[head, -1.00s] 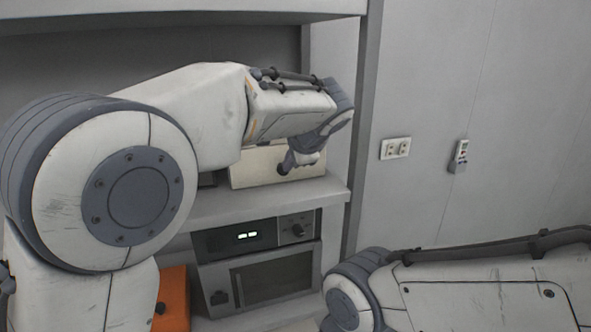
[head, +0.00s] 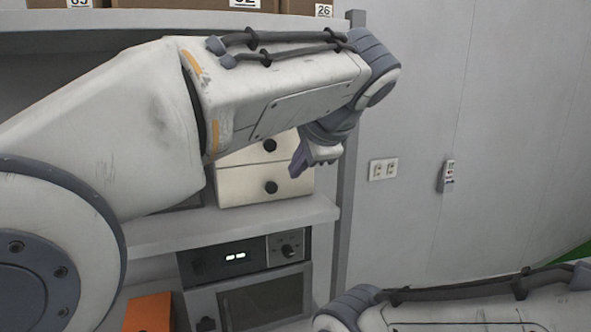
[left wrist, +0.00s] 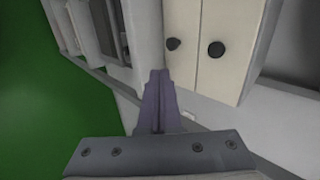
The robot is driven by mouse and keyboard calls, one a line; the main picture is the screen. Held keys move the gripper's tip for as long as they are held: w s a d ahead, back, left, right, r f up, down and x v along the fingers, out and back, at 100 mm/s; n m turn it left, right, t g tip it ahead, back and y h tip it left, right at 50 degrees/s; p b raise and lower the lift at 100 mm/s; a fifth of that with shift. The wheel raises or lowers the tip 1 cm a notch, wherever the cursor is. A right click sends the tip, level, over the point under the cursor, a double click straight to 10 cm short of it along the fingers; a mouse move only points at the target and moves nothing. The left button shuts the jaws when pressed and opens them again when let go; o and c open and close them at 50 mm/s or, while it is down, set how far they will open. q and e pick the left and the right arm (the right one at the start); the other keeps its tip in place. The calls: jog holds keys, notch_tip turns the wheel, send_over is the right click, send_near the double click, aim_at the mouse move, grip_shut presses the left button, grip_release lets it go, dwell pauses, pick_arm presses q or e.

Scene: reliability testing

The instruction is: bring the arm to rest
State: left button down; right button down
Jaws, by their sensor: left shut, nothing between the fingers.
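My left arm comes in from the left and crosses the upper middle of the head view. Its gripper (head: 301,164) hangs at the wrist, in front of a cream drawer box. In the left wrist view the two fingers (left wrist: 158,85) are together, with nothing between them. My right arm's link and joint show at the lower right of the head view; its gripper is outside the picture.
The cream drawer box (head: 240,187) with dark knobs stands on a grey shelf (head: 170,235); it also shows in the left wrist view (left wrist: 215,20). Below are an oven-like device (head: 265,300) and an orange box (head: 148,312). A socket (head: 383,169) and a switch (head: 447,176) are on the wall.

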pick_arm(q)
jog(key=s+a+f+n+g+h+b, duration=0.1)
jog(key=s+a+f+n+g, duration=0.1)
jog(key=s+f, duration=0.7)
jog(key=s+a+f+n+g+h+b, duration=0.1)
jog(key=s+a+f+n+g, duration=0.1)
jog(key=s+f, duration=0.7)
jog(key=s+a+f+n+g+h+b, duration=0.1)
jog(key=s+a+f+n+g+h, duration=0.1)
jog(key=s+f, duration=0.7)
notch_tip(320, 180, down, 5)
jog(key=a+g, duration=0.1)
jog(key=g, duration=0.1)
jog(key=shift+s+a+f+n+g+b, duration=0.2)
jog(key=shift+n+g+b, duration=0.1)
jog(key=shift+n+b, duration=0.1)
